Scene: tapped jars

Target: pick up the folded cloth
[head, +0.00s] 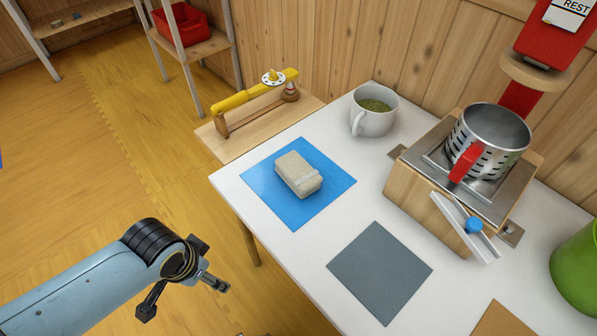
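The folded cloth (297,174) is a small beige-grey block with a paler band near one end. It lies on a blue square mat (262,186) at the left part of the white table (305,247). My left gripper (184,298) is open and empty, with its fingers spread apart. It is off the table's left edge, to the lower left of the cloth and apart from it. My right gripper is not in view.
A white mug (373,112) with green contents stands behind the cloth. A wooden box with a metal top (470,180) carries a slotted metal cup (489,138). A grey mat (380,272) lies bare. A green container (578,270) is at right; a wooden stand (237,143) is behind left.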

